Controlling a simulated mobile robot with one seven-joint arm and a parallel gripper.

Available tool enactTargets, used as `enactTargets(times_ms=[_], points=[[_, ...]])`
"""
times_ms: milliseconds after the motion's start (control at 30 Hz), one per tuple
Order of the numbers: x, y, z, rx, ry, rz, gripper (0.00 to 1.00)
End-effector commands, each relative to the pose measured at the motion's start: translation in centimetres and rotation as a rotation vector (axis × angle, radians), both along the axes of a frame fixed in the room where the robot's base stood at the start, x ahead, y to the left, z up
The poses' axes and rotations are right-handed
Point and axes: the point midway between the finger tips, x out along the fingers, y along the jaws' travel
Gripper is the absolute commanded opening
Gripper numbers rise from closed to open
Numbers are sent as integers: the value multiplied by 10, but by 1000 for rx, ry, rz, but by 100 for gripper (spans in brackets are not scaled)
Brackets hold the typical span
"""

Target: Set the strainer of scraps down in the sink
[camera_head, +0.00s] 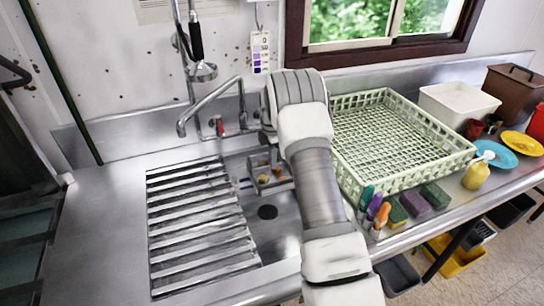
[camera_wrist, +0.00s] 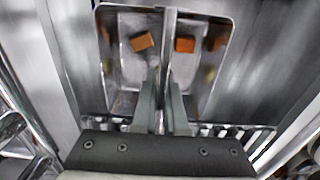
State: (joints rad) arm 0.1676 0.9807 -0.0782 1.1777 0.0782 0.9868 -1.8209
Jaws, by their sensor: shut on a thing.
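The strainer (camera_head: 283,184) is a small metal basket with orange and brown scraps in it. In the head view it is within the outline of the sink (camera_head: 284,228), toward the back and partly behind my arm. I cannot tell whether it touches the sink floor. In the wrist view the strainer (camera_wrist: 219,75) lies ahead of my gripper (camera_wrist: 164,108), with an orange scrap on each side of a central metal bar. My gripper is shut on that bar, which seems to be the strainer's handle. My arm hides most of the gripper in the head view.
A slatted metal rack (camera_head: 200,225) covers the sink's left side; a dark drain (camera_head: 267,212) lies in front of the strainer. The faucet (camera_head: 212,105) stands behind. A pale green dish rack (camera_head: 400,180), brushes (camera_head: 378,212) and sponges (camera_head: 411,203) crowd the right counter.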

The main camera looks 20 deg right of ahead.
Motion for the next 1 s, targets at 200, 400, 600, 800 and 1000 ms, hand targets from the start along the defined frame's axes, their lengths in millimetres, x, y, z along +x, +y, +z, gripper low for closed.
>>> enactTargets(times_ms=[200, 400, 600, 800, 1000], points=[[0, 0, -30, -1, -1, 2, 0], [0, 0, -54, -1, -1, 1, 0], [0, -1, -79, -1, -1, 1, 0], [1, 0, -103, 0, -2, 0, 0], [1, 0, -127, -1, -2, 1, 0]])
